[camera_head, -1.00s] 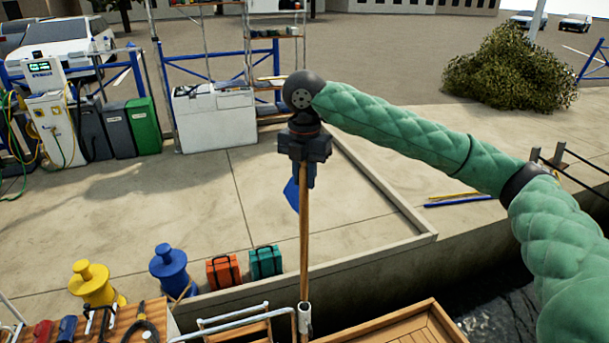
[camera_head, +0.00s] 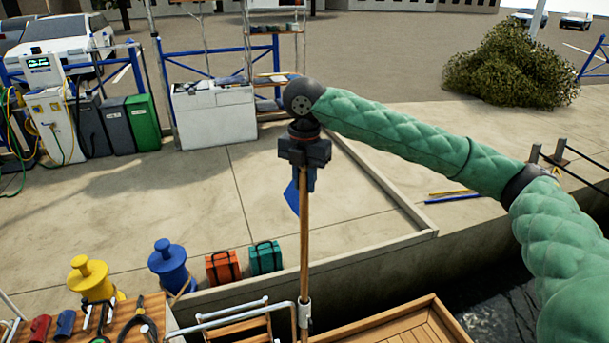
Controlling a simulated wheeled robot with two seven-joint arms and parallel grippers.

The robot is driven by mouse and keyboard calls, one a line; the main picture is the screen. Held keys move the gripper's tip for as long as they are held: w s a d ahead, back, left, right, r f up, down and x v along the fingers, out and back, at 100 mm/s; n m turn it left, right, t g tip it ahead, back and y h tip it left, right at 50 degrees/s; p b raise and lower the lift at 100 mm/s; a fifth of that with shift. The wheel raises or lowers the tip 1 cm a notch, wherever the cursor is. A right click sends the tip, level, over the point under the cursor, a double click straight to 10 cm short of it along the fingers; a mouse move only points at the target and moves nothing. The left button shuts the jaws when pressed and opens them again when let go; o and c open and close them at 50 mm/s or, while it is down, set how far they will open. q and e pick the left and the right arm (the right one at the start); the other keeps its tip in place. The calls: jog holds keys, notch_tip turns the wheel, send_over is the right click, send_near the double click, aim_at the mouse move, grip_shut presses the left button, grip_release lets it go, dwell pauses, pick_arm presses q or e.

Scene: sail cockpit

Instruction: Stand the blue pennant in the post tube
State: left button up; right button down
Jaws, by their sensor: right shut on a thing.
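The blue pennant is a long wooden stick (camera_head: 304,250) with a blue flag (camera_head: 292,197) near its top. My right gripper (camera_head: 305,180) is shut on the upper end of the stick and points down, so the stick hangs upright. The flag shows at the left, partly hidden behind the gripper. The post tube (camera_head: 304,314) is a short pale tube at the bottom centre. The stick's lower end meets the tube's mouth and seems to be in it; I cannot tell how deep. My left gripper is not in view.
A metal rail (camera_head: 232,312) and wooden boat seating (camera_head: 388,325) surround the tube. A wooden tool board (camera_head: 125,325) lies at the lower left. Yellow (camera_head: 91,278) and blue (camera_head: 168,264) bollards and orange (camera_head: 222,267) and teal (camera_head: 266,258) cases stand along the quay.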

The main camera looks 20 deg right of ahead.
aim_at(304, 204)
jog(key=shift+f, duration=3.75)
jog(key=c, duration=1.3)
grip_release()
jog(key=shift+o, duration=0.7)
jog(key=shift+b, duration=0.3)
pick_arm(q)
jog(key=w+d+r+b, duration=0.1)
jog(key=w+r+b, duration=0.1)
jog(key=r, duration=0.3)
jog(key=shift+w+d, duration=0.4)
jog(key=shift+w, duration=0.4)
pick_arm(e)
jog(key=shift+r, duration=3.9)
